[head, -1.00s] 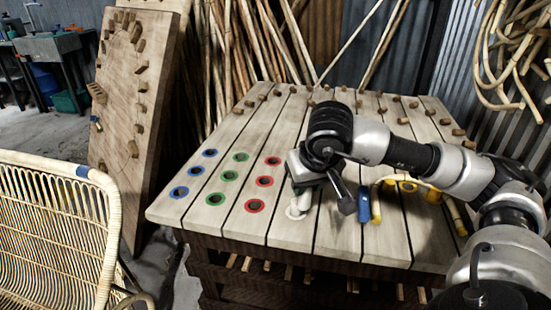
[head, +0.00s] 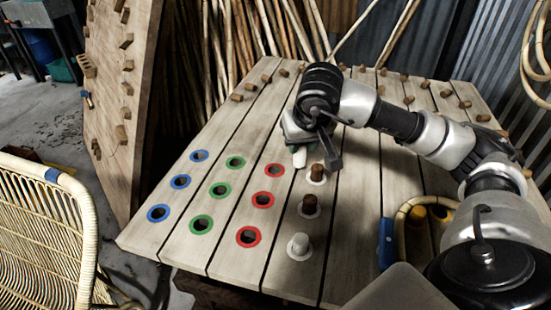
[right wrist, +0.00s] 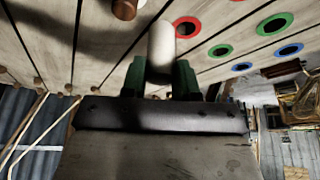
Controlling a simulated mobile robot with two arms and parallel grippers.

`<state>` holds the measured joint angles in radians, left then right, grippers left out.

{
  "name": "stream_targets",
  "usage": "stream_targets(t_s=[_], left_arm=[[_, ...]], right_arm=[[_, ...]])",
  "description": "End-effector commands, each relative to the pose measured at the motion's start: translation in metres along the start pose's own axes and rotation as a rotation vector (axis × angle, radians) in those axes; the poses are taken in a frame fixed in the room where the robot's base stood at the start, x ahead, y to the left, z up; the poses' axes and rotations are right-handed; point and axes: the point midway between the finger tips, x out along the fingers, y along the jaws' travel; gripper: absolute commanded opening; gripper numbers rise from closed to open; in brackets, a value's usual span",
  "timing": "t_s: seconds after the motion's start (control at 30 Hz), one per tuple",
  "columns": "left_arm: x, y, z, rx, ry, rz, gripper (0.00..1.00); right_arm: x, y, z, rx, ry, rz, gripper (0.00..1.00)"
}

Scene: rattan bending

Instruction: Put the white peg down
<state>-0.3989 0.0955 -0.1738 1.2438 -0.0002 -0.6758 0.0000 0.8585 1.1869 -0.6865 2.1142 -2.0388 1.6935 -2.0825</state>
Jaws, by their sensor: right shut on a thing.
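My right gripper (head: 300,145) is shut on a white peg (right wrist: 161,45), held between its green fingers in the right wrist view. In the head view only the lower part of this peg (head: 299,158) shows below the gripper, near the far red-ringed hole (head: 264,170). I cannot tell its exact height above the table. Another white peg (head: 300,246) stands upright in the front white-ringed place. My left gripper is not in view.
The plank table (head: 340,255) has blue, green and red ringed holes, which look empty. A blue-handled tool (head: 386,244) and yellow parts (head: 418,213) lie to the right, near my right arm. Wooden dowels (head: 237,98) line the back. A rattan chair (head: 45,230) stands at left.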

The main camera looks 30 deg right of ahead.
Motion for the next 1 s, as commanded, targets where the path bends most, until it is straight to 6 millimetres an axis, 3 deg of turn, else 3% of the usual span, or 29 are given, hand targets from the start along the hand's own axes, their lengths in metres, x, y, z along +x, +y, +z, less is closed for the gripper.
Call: stream_targets(t_s=[0.1,0.3,0.47,0.7,1.0], left_arm=[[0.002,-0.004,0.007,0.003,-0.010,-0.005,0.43],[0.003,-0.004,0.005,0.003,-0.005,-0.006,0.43],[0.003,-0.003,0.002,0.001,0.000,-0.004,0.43],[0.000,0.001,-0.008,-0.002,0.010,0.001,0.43],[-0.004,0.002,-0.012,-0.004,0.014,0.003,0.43]], right_arm=[[0.024,-0.021,-0.013,0.001,-0.003,-0.004,0.07],[0.051,-0.041,-0.028,0.002,-0.001,-0.002,0.07],[0.060,-0.046,-0.030,0.000,-0.001,0.001,0.07],[0.091,-0.045,-0.017,0.001,-0.002,0.001,0.07],[0.094,-0.045,-0.015,0.001,0.001,0.001,0.07]])
